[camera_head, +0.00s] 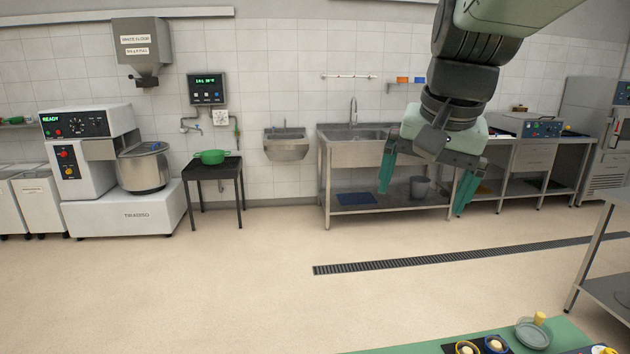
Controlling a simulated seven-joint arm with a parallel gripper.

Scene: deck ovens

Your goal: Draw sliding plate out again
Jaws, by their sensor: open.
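My gripper (424,196) hangs in the upper right of the head view, in front of the steel sink table. Its two green fingers are spread wide apart and nothing shows between them. No sliding plate that I can make out is in this view, and no deck oven is clearly visible.
A green surface (420,348) at the bottom right bears small bowls (496,344) and a glass dish (533,334). A mixer (142,170), a small dark table (212,168) and a sink table (352,155) line the wall. The floor between is clear, with a drain grate (450,257).

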